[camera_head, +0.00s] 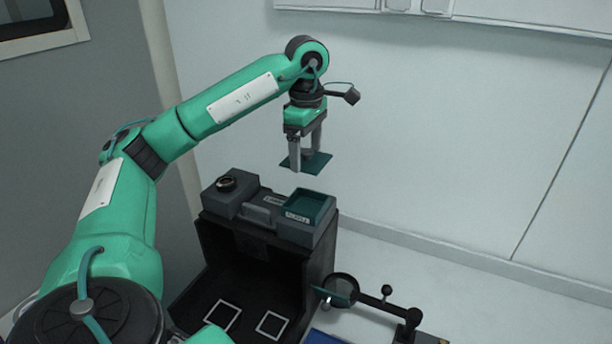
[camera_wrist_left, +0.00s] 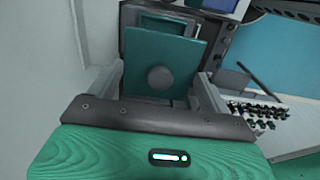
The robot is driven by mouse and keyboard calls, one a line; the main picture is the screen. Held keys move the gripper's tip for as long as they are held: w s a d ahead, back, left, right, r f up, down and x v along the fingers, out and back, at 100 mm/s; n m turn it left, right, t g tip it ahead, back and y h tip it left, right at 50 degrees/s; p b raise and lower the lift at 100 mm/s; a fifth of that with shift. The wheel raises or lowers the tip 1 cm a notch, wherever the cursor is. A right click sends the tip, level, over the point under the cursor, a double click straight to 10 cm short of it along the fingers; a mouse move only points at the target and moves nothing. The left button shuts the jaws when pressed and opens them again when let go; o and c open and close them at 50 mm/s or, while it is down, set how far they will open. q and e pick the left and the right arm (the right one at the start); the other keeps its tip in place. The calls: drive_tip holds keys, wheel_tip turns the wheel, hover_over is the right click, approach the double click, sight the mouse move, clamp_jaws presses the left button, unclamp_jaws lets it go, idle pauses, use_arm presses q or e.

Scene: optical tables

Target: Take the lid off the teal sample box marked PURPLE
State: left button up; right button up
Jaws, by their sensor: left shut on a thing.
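The teal sample box (camera_head: 314,203) sits open on the right side of a dark cabinet's top. A small white label on its front looks like PURPLE, though the letters are small. My left gripper (camera_head: 306,160) is shut on the flat teal lid (camera_head: 321,160) and holds it in the air above the box, clear of it. In the left wrist view the lid (camera_wrist_left: 145,52) with its round grey knob (camera_wrist_left: 160,77) shows between the fingers (camera_wrist_left: 158,90). The exact finger contact is hard to see. My right gripper is not in view.
The dark cabinet (camera_head: 322,262) has a grey block with a round black part (camera_head: 227,183) on its top left. Two white square outlines mark its lower shelf. A stand with a round lens (camera_head: 341,289) is at lower right. A pale wall rises behind.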

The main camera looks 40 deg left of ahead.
sight(306, 151)
use_arm(q)
wheel_tip(306, 151, up, 9)
drive_tip(key=p, duration=0.3)
drive_tip(key=shift+s, duration=0.1)
drive_tip(key=s+d+f+m+b, duration=0.1)
drive_tip(key=d+f+m+b, duration=0.1)
drive_tip(key=d+f+m, duration=0.8)
drive_tip(key=s+d+f+m+b, duration=0.1)
drive_tip(key=d+f+m+b, duration=0.1)
drive_tip(key=d+f+m, duration=0.9)
wheel_tip(306, 151, down, 7)
drive_tip(key=d, duration=0.2)
drive_tip(key=shift+d+m, duration=0.3)
drive_tip(key=shift+d, duration=0.05)
